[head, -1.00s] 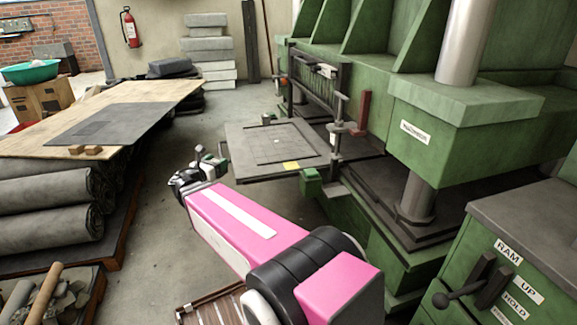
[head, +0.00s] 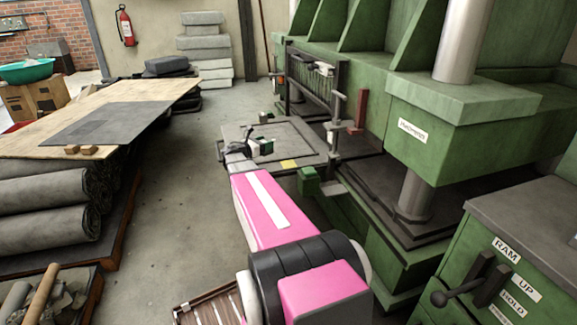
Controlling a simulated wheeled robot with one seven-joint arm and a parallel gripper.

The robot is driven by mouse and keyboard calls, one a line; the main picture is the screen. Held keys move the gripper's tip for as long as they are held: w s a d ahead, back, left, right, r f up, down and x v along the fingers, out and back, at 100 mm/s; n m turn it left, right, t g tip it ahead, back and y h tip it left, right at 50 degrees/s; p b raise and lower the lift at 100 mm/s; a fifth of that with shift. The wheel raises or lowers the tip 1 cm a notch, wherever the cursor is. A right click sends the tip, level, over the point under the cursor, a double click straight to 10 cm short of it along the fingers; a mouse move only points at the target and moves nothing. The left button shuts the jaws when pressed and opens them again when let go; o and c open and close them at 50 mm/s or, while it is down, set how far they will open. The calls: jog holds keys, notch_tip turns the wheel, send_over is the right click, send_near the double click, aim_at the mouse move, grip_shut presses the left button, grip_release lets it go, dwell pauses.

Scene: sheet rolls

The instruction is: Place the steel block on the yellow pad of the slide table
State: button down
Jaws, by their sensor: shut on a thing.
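The slide table (head: 306,162) is a dark flat plate in front of the green press. The yellow pad (head: 289,164) is a small bare patch near its front edge. My gripper (head: 263,145) is over the left part of the slide table, to the left of and behind the pad in the picture. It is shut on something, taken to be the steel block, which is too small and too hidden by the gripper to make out. The gripper's height above the plate cannot be told.
The green press (head: 430,135) with its posts and lever panel stands on the right. An upright post (head: 336,130) rises by the table's right side. A wooden-topped bench (head: 25,143) with dark rolls (head: 40,224) beneath is on the left. The floor between is clear.

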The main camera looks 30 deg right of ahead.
jog(key=shift+w+d+g, duration=0.15)
jog(key=shift+d+g, duration=0.15)
jog(key=shift+d, duration=0.7)
jog(key=d+f, duration=0.2)
jog(key=d, duration=0.2)
jog(key=w+d+f, duration=0.1)
jog(key=d+f, duration=0.1)
jog(key=d, duration=0.2)
jog(key=w+d+f, duration=0.1)
jog(key=d+f, duration=0.2)
jog(key=shift+d, duration=0.4)
jog(key=shift+s+f, duration=0.1)
jog(key=shift+f, duration=1.9)
jog(key=shift+f, duration=0.2)
jog(key=shift+c, duration=1.4)
grip_release()
